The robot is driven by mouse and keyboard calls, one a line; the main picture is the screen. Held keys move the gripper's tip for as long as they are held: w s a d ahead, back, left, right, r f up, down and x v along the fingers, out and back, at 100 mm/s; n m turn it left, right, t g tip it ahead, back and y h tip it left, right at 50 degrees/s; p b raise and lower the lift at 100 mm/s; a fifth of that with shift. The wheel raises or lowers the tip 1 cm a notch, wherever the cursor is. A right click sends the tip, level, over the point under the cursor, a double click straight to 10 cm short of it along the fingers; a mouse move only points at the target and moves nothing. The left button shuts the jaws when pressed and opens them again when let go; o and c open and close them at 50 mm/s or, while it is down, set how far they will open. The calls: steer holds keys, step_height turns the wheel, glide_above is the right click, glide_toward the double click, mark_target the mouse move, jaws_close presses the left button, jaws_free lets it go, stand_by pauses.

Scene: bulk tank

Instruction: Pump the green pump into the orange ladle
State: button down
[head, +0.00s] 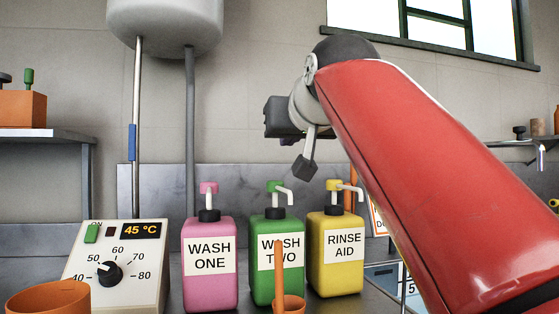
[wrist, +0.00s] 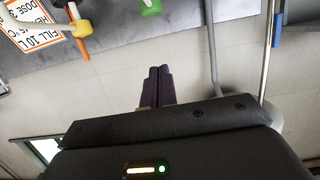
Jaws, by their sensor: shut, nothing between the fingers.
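The green bottle (head: 263,292), labelled "WASH TWO", stands upright in the middle of a row of three. Its green pump head (head: 274,187) with a white spout pointing right is on top; green also shows at the top edge of the wrist view (wrist: 150,6). The orange ladle (head: 289,304) is in front of the green bottle, with its handle rising across the label; its lower part is cut off by the frame. My gripper (head: 303,168) is above and slightly right of the green pump head, apart from it. Its dark fingers (wrist: 156,86) are together and empty in the wrist view.
The pink "WASH ONE" bottle (head: 209,288) stands left and the yellow "RINSE AID" bottle (head: 335,282) right, both close by. A control box (head: 150,275) reading 45 °C and an orange container (head: 47,298) are at left. A white tank (head: 165,20) with pipes is above.

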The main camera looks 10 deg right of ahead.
steer(key=p, duration=0.1)
glide_above(277, 186)
steer(key=shift+w+f, duration=0.2)
steer(key=shift+f, duration=0.4)
steer(key=shift+w+f, duration=0.2)
steer(key=shift+f, duration=0.4)
steer(key=f+b, duration=0.2)
steer(key=f, duration=0.1)
steer(key=shift+s, duration=0.3)
steer(key=shift+f, duration=0.5)
